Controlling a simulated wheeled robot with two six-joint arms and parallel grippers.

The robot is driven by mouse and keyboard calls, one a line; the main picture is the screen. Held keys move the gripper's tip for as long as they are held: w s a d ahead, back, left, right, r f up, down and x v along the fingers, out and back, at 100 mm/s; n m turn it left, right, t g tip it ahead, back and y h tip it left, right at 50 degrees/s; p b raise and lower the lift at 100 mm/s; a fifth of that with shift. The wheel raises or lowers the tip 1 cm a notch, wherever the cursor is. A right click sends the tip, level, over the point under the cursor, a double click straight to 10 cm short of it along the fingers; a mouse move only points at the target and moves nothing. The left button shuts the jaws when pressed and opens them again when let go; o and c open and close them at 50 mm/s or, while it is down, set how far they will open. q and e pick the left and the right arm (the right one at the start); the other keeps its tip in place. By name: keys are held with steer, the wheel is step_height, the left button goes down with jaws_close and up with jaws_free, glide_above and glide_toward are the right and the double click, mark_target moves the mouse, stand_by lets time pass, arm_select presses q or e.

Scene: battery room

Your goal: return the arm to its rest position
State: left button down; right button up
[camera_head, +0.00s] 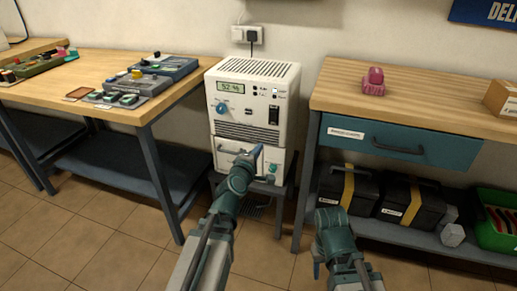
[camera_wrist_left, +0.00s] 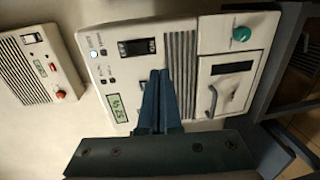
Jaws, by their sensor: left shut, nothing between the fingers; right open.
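My left arm reaches in from below in the head view, and its gripper (camera_head: 254,156) is in front of the lower part of the white charger cabinet (camera_head: 252,90). In the left wrist view the left gripper's fingers (camera_wrist_left: 157,98) are together and empty, in front of the cabinet's face (camera_wrist_left: 124,75). I cannot tell whether the fingers touch it. The cabinet's display reads 52 %. My right gripper (camera_head: 318,264) is low in the head view, in front of the right bench, with its jaws open and apart from any object.
A wooden bench (camera_head: 75,65) with devices stands left. The right bench (camera_head: 440,103) has a blue drawer (camera_head: 400,145), a pink object (camera_head: 374,81) and a cardboard box (camera_head: 500,99). Black cases (camera_head: 411,205) and a green crate (camera_head: 492,235) fill its lower shelf. Tiled floor is clear at left.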

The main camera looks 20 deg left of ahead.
arm_select(q)
steer(key=s+d+f+m+g+h, duration=0.2)
steer(key=s+d+f+m+g, duration=0.3)
steer(key=d+f+m, duration=0.25)
steer(key=s+d+f+m+g+h, duration=0.2)
steer(key=s+d+f+m+g, duration=0.3)
steer(key=d, duration=0.4)
steer(key=s+a+f+m+g+y, duration=0.1)
steer(key=s+f+m+g+y, duration=0.3)
steer(key=s, duration=0.4)
steer(key=s+a+f+m+g+y, duration=0.1)
steer(key=s+f+m+g+y, duration=0.15)
steer(key=s+m, duration=0.4)
step_height(320, 180, up, 38)
steer(key=n+p, duration=0.1)
steer(key=p, duration=3.7)
steer(key=shift+s+d+n+h, duration=0.15)
steer(key=shift+s+n+h, duration=0.2)
steer(key=shift+s, duration=0.1)
steer(key=shift+f, duration=0.15)
